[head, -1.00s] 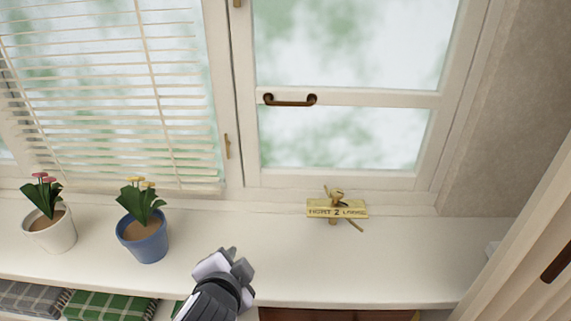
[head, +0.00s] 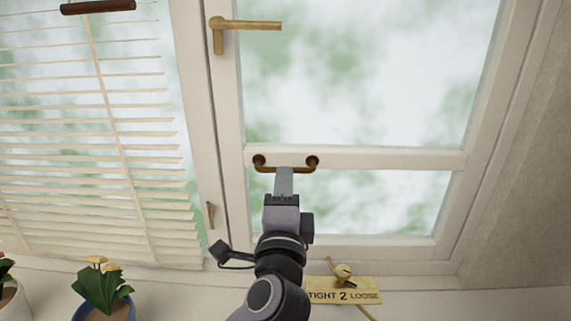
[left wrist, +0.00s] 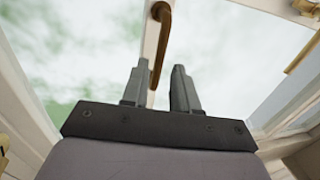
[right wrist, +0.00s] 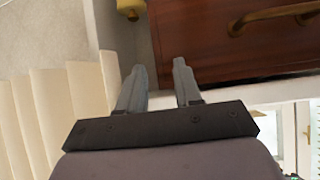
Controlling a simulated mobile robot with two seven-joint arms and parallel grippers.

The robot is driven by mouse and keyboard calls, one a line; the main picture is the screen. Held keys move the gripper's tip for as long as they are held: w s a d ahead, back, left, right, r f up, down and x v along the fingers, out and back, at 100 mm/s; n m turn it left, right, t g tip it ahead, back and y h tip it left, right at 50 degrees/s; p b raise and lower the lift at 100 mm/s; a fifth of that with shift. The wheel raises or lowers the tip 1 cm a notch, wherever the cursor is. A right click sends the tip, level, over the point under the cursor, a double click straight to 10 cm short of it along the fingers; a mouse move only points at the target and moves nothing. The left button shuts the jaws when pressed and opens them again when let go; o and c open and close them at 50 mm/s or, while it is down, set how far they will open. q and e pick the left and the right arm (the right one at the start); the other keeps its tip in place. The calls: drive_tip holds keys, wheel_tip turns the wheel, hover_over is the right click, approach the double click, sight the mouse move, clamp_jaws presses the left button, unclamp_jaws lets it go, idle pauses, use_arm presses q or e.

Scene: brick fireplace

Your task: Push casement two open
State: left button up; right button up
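Casement two is the white-framed window (head: 355,158) above a brass plate (head: 343,297) reading "TIGHT 2 LOOSE", with a brass knob (head: 342,271) on it. The casement looks closed in its frame. Its brass lever handle (head: 245,24) lies horizontal. A bronze pull bar (head: 313,163) sits on its crossbar. My left gripper (head: 284,170) is at this bar. In the left wrist view the bar (left wrist: 162,45) runs between its two parted fingers (left wrist: 158,72); contact is not clear. In the right wrist view my right gripper (right wrist: 158,66) is open and empty.
A blue flowerpot (head: 105,306) and part of a white pot (head: 12,300) stand at lower left. A lowered blind (head: 90,130) covers the window on the left. The right wrist view shows a dark wooden drawer (right wrist: 200,40) with a brass handle and pale slats (right wrist: 60,110).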

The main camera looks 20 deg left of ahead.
use_arm(q)
drive_tip(key=shift+p+x, duration=0.45)
drive_tip(key=shift+x, duration=1.9)
use_arm(e)
drive_tip(key=shift+r, duration=0.6)
use_arm(q)
drive_tip(key=shift+c, duration=0.3)
use_arm(e)
drive_tip(key=shift+w, duration=0.1)
